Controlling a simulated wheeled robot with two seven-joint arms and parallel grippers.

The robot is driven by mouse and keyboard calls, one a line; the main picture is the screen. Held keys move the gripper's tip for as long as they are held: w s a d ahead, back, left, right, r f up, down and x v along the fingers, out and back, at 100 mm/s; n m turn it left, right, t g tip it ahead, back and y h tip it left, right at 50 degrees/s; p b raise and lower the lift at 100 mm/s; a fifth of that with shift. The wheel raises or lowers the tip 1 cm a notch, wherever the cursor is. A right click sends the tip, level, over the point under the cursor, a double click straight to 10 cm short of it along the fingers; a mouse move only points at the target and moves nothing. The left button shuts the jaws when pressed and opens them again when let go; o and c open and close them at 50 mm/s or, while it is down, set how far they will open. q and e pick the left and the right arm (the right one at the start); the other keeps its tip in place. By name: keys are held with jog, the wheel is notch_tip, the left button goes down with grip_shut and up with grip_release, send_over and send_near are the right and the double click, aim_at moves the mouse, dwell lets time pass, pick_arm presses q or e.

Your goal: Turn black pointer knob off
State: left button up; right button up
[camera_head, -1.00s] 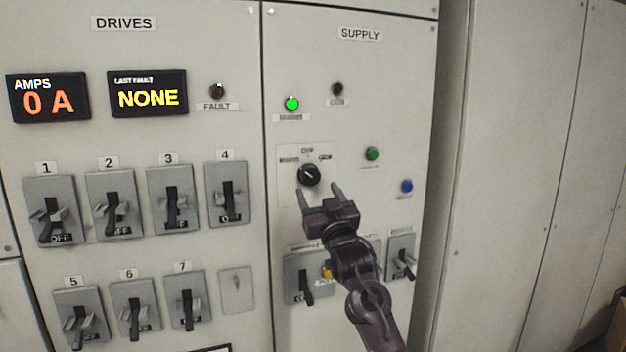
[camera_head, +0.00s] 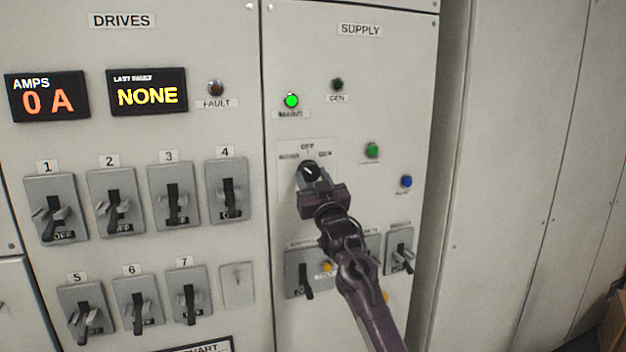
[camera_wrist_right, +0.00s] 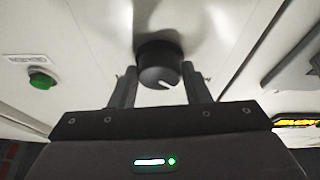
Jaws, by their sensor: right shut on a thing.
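The black pointer knob (camera_head: 308,171) sits on a white plate in the SUPPLY panel. An OFF label is above it, with a small label on each side. A white mark shows on its face, but I cannot tell surely which label it points to. My right gripper (camera_head: 309,178) is at the knob, its fingers on either side of it and shut on it. In the right wrist view the knob (camera_wrist_right: 159,66) stands between the two fingertips (camera_wrist_right: 160,80). My left gripper is not in view.
The MAINS lamp (camera_head: 291,101) is lit green; the GEN lamp (camera_head: 337,84) is dark. A green button (camera_head: 372,150) and a blue button (camera_head: 406,181) are to the right. Lever switches (camera_head: 305,275) lie below, partly behind my arm. The DRIVES panel with several switches is at left.

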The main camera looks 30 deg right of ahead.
jog(key=shift+m, duration=0.4)
jog(key=m+h, duration=0.1)
jog(key=m, duration=0.1)
jog(key=m+g+h, duration=0.1)
jog(key=m, duration=0.2)
jog(key=shift+a+h, duration=0.2)
jog(key=shift+h, duration=0.2)
jog(key=m+g+h, duration=0.1)
jog(key=m, duration=0.2)
jog(key=m+g+h, duration=0.1)
jog(key=m+g, duration=0.1)
jog(key=m, duration=0.2)
jog(key=shift+w+a+r, duration=0.1)
jog(key=shift+r, duration=0.05)
jog(key=shift+m, duration=0.4)
jog(key=o, duration=0.9)
jog(key=shift+o, duration=0.2)
